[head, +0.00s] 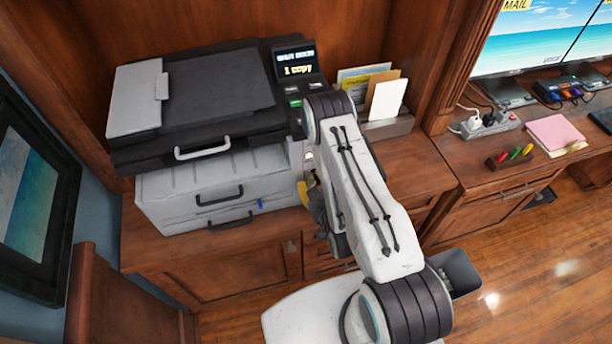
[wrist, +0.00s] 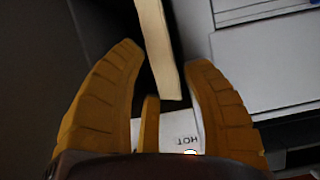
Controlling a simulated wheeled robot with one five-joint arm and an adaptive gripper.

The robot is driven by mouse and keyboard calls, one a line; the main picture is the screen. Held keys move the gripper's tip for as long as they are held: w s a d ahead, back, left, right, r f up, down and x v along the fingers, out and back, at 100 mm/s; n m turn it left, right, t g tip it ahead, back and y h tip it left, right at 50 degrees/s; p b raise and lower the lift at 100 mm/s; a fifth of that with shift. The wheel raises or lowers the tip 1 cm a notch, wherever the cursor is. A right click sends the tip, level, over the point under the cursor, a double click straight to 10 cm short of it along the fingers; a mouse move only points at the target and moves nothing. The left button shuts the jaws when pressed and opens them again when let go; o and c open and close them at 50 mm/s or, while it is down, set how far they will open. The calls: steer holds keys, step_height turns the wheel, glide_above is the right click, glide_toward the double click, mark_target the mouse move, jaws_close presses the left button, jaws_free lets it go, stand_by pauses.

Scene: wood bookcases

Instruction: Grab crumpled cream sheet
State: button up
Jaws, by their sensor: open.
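In the wrist view a narrow cream piece (wrist: 157,48) reaches down from the top edge to between my fingertips. It looks like the cream sheet seen nearly edge-on; its crumpling cannot be made out, and its upper part is out of view. My gripper (wrist: 163,56) has its yellow fingers spread to either side of it, with gaps on both sides. In the head view my gripper (head: 312,192) is at the right side of the copier (head: 215,180), mostly hidden behind my arm. I cannot make out the cream sheet in the head view.
A white surface marked "HOT" (wrist: 180,142) lies behind my fingers. The copier's display (head: 296,60) reads "1 copy". A paper holder (head: 388,127) stands right of the copier on the wooden cabinet (head: 425,165). A desk with a pink folder (head: 555,134) is farther right.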

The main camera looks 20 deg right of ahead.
steer(key=shift+o, duration=0.4)
steer(key=c, duration=0.7)
steer(key=shift+o, duration=0.2)
